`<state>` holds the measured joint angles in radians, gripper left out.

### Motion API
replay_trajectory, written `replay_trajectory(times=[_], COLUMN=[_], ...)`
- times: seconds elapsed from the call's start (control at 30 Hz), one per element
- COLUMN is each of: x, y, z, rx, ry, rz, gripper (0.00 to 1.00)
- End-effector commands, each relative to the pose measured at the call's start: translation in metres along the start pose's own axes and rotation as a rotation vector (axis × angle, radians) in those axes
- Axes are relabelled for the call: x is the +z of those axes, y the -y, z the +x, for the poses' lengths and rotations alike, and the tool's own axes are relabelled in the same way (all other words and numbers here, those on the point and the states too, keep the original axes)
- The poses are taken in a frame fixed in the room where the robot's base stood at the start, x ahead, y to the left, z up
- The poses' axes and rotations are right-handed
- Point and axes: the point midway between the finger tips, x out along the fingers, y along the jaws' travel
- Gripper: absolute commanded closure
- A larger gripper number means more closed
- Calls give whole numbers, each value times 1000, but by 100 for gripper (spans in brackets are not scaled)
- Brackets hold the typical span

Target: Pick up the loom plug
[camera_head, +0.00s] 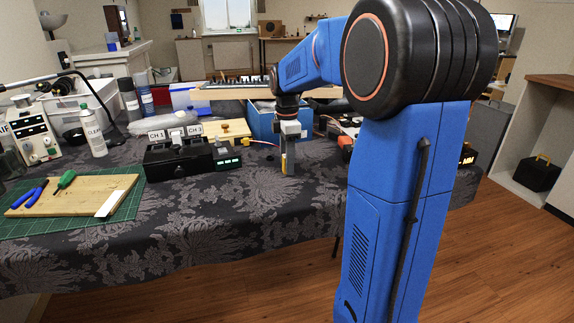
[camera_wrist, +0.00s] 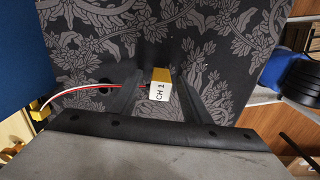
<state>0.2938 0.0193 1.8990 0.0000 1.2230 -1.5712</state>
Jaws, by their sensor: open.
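The loom plug (camera_wrist: 161,74) is a small yellow block with a white face marked CH 1. Red and white wires leave it towards the left, to a yellow piece (camera_wrist: 40,110) at the picture's left edge. My gripper (camera_wrist: 158,82) is open, with its two dark fingers on either side of the plug, over the patterned cloth. I cannot tell whether the fingers touch it. In the head view my gripper (camera_head: 288,165) points down at the table's front part, and a bit of yellow shows at its fingers.
A blue bin (camera_head: 262,122) is behind. A green mat (camera_head: 125,205) with a board and tools lies at far left. Bare cloth (camera_head: 240,200) lies in front.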

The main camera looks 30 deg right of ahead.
Motion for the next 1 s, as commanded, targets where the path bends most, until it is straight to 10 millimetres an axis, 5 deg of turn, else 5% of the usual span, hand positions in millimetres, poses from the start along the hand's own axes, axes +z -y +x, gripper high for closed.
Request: replay_trajectory(times=[0.37, 0.53, 0.83, 1.0], x=[0, 0, 0, 0], y=[0, 0, 0, -1], z=[10, 10, 8, -8], rx=[0, 0, 0, 3], ry=[0, 0, 0, 0], rz=[0, 0, 0, 0], gripper=[59, 99, 100, 100])
